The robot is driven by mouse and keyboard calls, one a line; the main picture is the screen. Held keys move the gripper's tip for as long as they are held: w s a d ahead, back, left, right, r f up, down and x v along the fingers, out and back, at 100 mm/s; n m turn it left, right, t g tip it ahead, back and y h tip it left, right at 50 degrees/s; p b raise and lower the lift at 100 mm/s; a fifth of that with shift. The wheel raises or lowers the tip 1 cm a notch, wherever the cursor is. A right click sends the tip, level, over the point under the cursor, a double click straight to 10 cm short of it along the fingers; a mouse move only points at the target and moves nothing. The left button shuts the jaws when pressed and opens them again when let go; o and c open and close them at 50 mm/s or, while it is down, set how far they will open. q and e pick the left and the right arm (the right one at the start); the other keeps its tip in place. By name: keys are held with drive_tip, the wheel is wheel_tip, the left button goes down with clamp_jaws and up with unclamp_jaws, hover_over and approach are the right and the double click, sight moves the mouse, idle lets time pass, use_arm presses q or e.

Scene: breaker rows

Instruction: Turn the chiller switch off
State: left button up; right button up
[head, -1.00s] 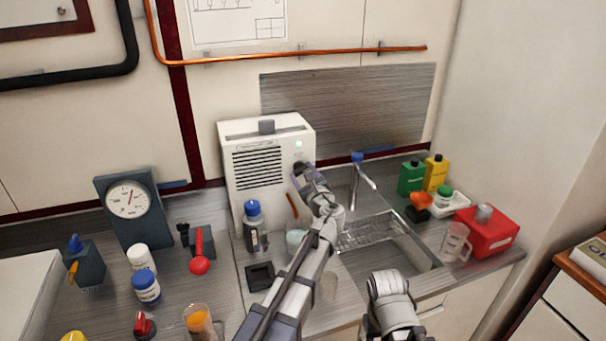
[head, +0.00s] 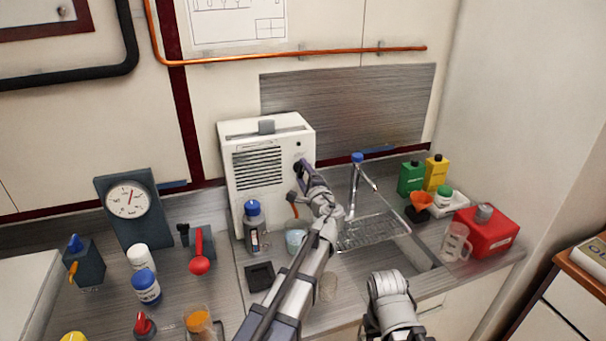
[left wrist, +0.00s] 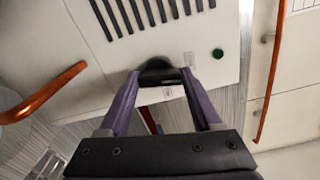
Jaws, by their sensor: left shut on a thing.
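The chiller (head: 240,135) is a white box with a slotted vent, standing at the back of the counter. Its switch is a black rotary knob (head: 298,167) on the right of the front, below a small round lamp (head: 298,143) that looks dark. In the left wrist view, the knob (left wrist: 160,73) sits between the purple fingers of my left gripper (left wrist: 163,82), which is shut on it. The lamp (left wrist: 217,53) there is dark green. The left fingers (head: 302,170) partly hide the knob in the head view. Only part of my right arm shows, low down; its fingers do not.
A sink (head: 425,250) with a tap (head: 355,185) is right of the chiller. A blue-capped bottle (head: 254,230) and a cup (head: 295,240) stand close to my left arm. A gauge (head: 128,200) and several bottles crowd the left counter.

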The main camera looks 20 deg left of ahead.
use_arm(q)
drive_tip(key=shift+n, duration=1.1)
drive_tip(key=o, duration=1.4)
drive_tip(key=v, duration=0.7)
drive_tip(key=shift+s+d, duration=0.25)
drive_tip(key=shift+s, duration=0.1)
